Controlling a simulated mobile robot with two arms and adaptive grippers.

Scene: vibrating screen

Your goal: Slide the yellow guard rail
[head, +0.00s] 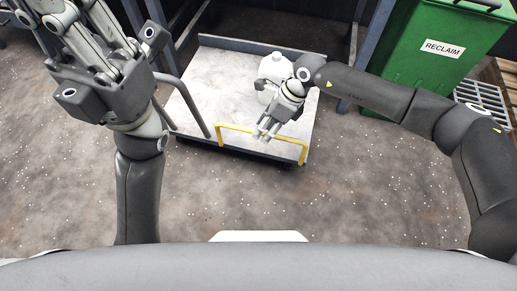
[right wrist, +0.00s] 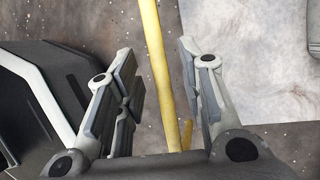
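The yellow guard rail (head: 262,134) stands at the near edge of a pale platform (head: 207,80), its top bar running across with a bent post at each end. My right gripper (head: 265,133) is over the middle of this bar. In the right wrist view the yellow bar (right wrist: 156,62) passes between the two spread fingers of the right gripper (right wrist: 170,75), with a gap on each side. The right gripper is open. My left gripper (head: 66,14) is raised at the upper left, far from the rail, with its fingers apart and nothing seen between them.
A white jug (head: 272,68) stands on the platform just behind my right gripper. A grey tube handle (head: 183,98) rises at the platform's left side. A green RECLAIM bin (head: 440,50) stands at the right back. The speckled floor in front is clear.

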